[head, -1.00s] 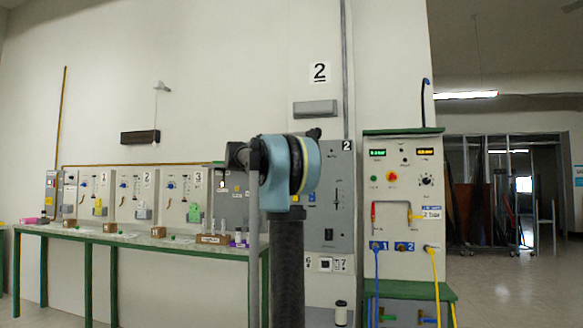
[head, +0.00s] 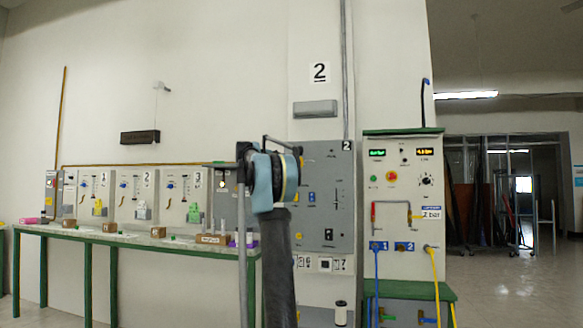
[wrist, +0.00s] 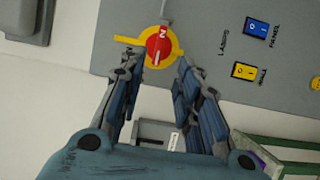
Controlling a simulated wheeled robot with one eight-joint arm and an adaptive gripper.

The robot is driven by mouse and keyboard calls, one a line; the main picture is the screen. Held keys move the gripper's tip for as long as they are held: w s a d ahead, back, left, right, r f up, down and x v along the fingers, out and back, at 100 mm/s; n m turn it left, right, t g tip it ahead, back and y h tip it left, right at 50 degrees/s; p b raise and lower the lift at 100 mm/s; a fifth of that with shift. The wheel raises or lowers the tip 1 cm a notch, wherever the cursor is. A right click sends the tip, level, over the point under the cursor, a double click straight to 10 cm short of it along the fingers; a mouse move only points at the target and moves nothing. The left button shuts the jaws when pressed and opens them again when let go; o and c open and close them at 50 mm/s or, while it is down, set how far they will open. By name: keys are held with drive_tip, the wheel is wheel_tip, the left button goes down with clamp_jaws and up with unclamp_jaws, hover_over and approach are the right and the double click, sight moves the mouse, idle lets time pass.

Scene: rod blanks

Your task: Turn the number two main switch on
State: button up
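In the wrist view, a round red and yellow rotary switch (wrist: 158,46) sits on a grey panel (wrist: 215,85). Its red centre has a white mark like a sideways 2, and a yellow tab sticks out to the left. My gripper (wrist: 156,62) is open, its two fingers on either side of the lower part of the switch. Nothing is held, and contact cannot be told. In the head view, the grey cabinet marked 2 (head: 325,165) stands behind my arm, which hides its left part, the switch and my gripper.
A blue rocker (wrist: 257,28) and a yellow rocker (wrist: 244,71) lie right of the switch. A test unit with gauges and hoses (head: 402,190) stands right of the cabinet. A long green-legged bench (head: 130,238) with numbered panels stretches left. Floor at the right is open.

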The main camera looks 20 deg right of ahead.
drive_tip(key=x, duration=0.9)
drive_tip(key=shift+d, duration=0.2)
drive_tip(key=shift+w, duration=0.1)
clamp_jaws()
